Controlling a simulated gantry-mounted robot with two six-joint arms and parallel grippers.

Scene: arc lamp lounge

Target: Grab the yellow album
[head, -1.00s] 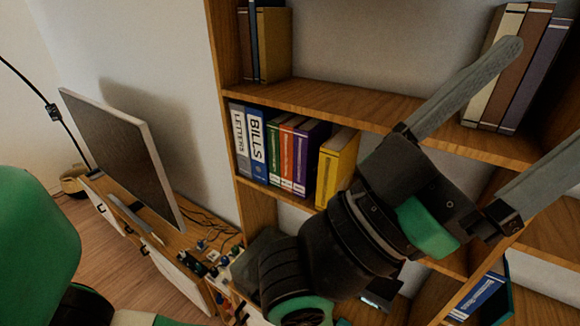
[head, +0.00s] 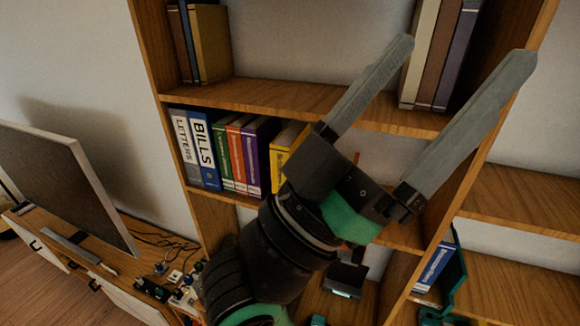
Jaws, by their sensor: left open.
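The yellow album (head: 283,150) stands upright at the right end of a row of binders on the middle shelf. Its right part is hidden behind my left gripper. My left gripper (head: 463,58) is open and empty, with its two long grey fingers spread and pointing up and to the right. Its fingertips appear in front of the upper shelf area, up and right of the album. My right gripper is not in view.
Left of the album stand purple, red and green binders, then BILLS (head: 203,152) and LETTERS (head: 184,148). More books (head: 440,55) stand on the upper shelf (head: 290,97). A blue binder (head: 437,266) leans lower right. A television (head: 60,185) stands left.

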